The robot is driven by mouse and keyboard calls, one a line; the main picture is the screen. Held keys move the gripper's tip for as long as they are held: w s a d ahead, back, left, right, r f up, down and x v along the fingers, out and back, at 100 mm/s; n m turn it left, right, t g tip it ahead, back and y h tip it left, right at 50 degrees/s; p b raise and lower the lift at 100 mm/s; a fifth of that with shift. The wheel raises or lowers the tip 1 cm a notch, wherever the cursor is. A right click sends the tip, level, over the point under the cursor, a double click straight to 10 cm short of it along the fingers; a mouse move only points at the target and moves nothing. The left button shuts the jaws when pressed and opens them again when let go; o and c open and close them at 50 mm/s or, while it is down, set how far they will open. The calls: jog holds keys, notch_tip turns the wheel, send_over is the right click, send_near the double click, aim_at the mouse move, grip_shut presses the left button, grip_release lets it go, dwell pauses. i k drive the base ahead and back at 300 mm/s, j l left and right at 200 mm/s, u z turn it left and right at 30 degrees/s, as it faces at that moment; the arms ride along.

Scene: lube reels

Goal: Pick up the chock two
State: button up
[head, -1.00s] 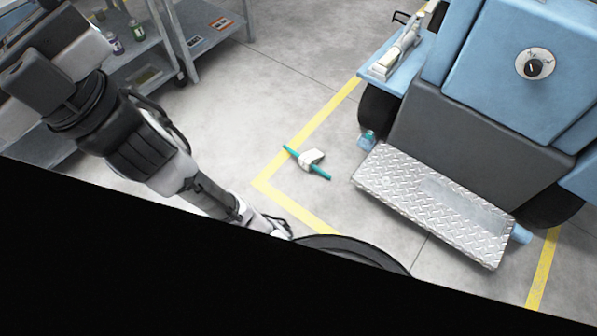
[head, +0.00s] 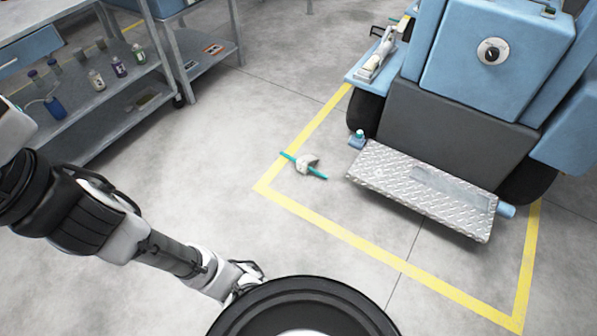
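A small white piece with a teal bar (head: 305,165) lies on the floor inside the corner of the yellow line. A light-blue piece (head: 506,210) shows at the right end of the metal step. I cannot tell which of these is chock two; no label is readable. My gripper (head: 246,275) is low, at the lower middle, outside the yellow line and apart from these things. Its fingers are small and partly hidden behind my round base, so its opening is unclear.
A blue cart (head: 495,60) with dark wheels and a diamond-plate step (head: 425,190) stands at the right. A yellow floor line (head: 385,250) surrounds it. Metal shelves (head: 110,100) with several bottles stand at the upper left. The floor between is clear.

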aim_at(305, 164)
jog(key=i+z, duration=0.15)
jog(key=i, duration=0.4)
jog(key=i+j+z, duration=0.2)
jog(key=i, duration=0.3)
jog(key=i+z, duration=0.15)
jog(key=i, duration=0.4)
jog(key=i+j+z, duration=0.15)
jog(key=i, duration=0.4)
jog(key=i+j+z, duration=0.2)
jog(key=i+j, duration=0.15)
jog(key=i, duration=0.15)
